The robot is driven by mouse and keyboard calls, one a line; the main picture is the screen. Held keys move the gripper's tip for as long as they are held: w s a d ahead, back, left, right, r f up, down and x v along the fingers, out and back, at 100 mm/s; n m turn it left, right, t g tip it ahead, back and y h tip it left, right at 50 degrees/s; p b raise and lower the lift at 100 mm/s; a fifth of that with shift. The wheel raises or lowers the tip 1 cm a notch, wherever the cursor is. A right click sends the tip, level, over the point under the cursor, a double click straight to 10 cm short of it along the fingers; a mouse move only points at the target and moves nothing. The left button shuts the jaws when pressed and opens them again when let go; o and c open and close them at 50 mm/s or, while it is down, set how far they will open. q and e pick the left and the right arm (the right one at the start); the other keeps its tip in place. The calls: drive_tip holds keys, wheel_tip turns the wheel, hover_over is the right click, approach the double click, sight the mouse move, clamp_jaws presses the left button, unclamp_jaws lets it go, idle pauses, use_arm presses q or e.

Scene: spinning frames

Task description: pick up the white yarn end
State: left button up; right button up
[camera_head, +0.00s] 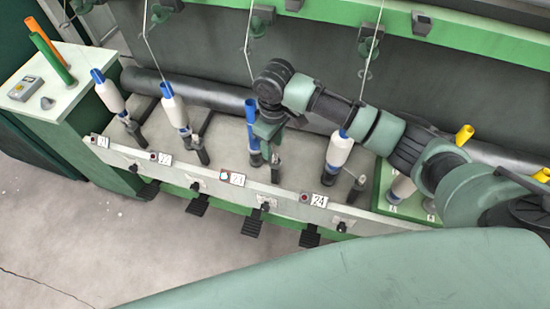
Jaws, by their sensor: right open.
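White yarn strands hang from the green frame at the top. The left strand (147,45) runs down toward a bobbin, the middle strand (247,45) runs down to beside my right wrist, and the right strand (374,45) hangs behind my right arm. I cannot tell which free end is meant. My right gripper (265,147) is open, pointing down beside a bare blue tube (251,112) on the middle spindle. It partly covers that tube. No yarn is visibly between its fingers. My left gripper is not in view.
White bobbins on blue tubes stand at the left (110,97), beside it (175,112) and right of the gripper (339,149). A dark roller (215,94) runs behind them. A side cabinet (62,97) carries orange and green tubes. The grey floor (130,245) in front is clear.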

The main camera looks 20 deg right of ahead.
sight(275, 156)
drive_tip(key=shift+w+d+r, duration=0.4)
drive_tip(key=shift+w+d, duration=0.05)
drive_tip(key=shift+d, duration=0.15)
drive_tip(key=shift+d+f, duration=0.1)
drive_tip(key=shift+f, duration=0.1)
drive_tip(key=shift+s+f+p, duration=0.2)
drive_tip(key=shift+f+p, duration=0.45)
drive_tip(key=shift+f, duration=2.9)
drive_tip(key=shift+c, duration=0.3)
clamp_jaws()
